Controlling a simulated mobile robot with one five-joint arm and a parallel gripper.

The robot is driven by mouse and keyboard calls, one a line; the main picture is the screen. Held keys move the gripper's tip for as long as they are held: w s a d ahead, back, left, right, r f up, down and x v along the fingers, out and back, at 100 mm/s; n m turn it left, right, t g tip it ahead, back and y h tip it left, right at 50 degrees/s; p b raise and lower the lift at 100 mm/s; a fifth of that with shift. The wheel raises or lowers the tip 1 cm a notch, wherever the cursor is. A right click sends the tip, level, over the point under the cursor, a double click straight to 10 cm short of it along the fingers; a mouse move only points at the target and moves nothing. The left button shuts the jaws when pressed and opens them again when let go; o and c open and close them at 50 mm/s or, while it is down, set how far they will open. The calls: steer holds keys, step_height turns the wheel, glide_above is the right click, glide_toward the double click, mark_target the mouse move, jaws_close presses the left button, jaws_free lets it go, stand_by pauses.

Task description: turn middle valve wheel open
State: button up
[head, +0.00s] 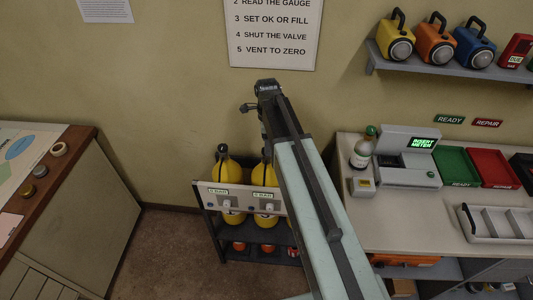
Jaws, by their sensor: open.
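A dark rack (213,226) stands on the floor against the wall and holds yellow cylinders. The left cylinder (223,171) shows clearly, and the second cylinder (263,175) is partly covered by my arm. A pale panel (244,201) crosses the rack's front with small labels. Small light fittings, possibly the valve wheels, show on it: a left one (226,204) and a second one (267,208). The panel's right part is hidden behind my arm, so the middle wheel is not certain. My gripper (258,96) is open and empty, high in front of the wall, above the cylinders in the picture.
A counter (400,222) on the right bears a white meter unit (408,165), a small cylinder (362,150), a green tray (457,167) and a red tray (491,168). A wooden-edged desk (75,142) stands left. Floor (160,245) between desk and rack is clear.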

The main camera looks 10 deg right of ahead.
step_height(320, 180, down, 3)
steer(key=shift+r+b, duration=0.15)
steer(key=shift+b, duration=0.5)
steer(key=shift+r, duration=0.1)
